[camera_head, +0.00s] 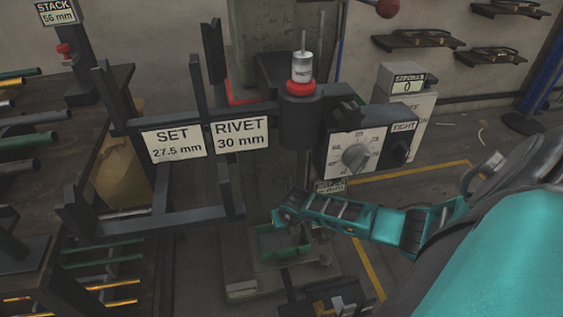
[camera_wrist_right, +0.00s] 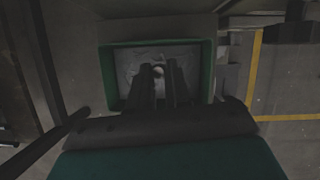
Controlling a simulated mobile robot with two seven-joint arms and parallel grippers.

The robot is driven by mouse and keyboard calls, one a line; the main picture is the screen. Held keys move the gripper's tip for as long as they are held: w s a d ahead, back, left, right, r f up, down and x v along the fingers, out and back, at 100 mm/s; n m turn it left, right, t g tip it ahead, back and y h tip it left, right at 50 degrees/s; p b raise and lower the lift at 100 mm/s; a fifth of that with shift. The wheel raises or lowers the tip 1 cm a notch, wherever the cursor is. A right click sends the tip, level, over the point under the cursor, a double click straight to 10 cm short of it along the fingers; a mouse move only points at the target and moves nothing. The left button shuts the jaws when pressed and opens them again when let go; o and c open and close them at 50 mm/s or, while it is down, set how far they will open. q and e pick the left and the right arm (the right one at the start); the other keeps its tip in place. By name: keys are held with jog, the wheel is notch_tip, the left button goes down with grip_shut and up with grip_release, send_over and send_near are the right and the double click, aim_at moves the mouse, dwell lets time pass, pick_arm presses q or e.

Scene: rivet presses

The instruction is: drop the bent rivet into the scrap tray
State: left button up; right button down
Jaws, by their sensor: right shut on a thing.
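The scrap tray (camera_head: 283,257) is a small green open box at the foot of the press in the head view. In the right wrist view the tray (camera_wrist_right: 108,76) lies straight below my right gripper (camera_wrist_right: 160,76), with a pale grey inside. My right gripper also shows in the head view (camera_head: 281,218), pointing left just above the tray. It is shut on the bent rivet (camera_wrist_right: 158,71), whose small pale round end shows between the dark fingertips. The rivet cannot be made out in the head view. My left gripper is in neither view.
The press has a control box with a dial (camera_head: 356,157) and a dark cylinder with a red ring (camera_head: 301,88) above my gripper. A dark rack with SET and RIVET signs (camera_head: 241,134) stands left of it. A dark bench (camera_head: 62,148) with coloured rods stands at far left.

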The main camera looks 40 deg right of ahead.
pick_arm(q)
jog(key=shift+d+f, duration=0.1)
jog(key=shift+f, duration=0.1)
pick_arm(e)
jog(key=shift+f, duration=0.3)
jog(key=c, duration=1)
grip_release()
jog(key=shift+r, duration=0.25)
pick_arm(q)
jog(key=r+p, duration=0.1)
jog(key=p, duration=0.1)
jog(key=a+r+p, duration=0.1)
jog(key=p, duration=0.1)
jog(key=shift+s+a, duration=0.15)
pick_arm(e)
jog(key=v, duration=0.7)
jog(key=shift+s, duration=0.15)
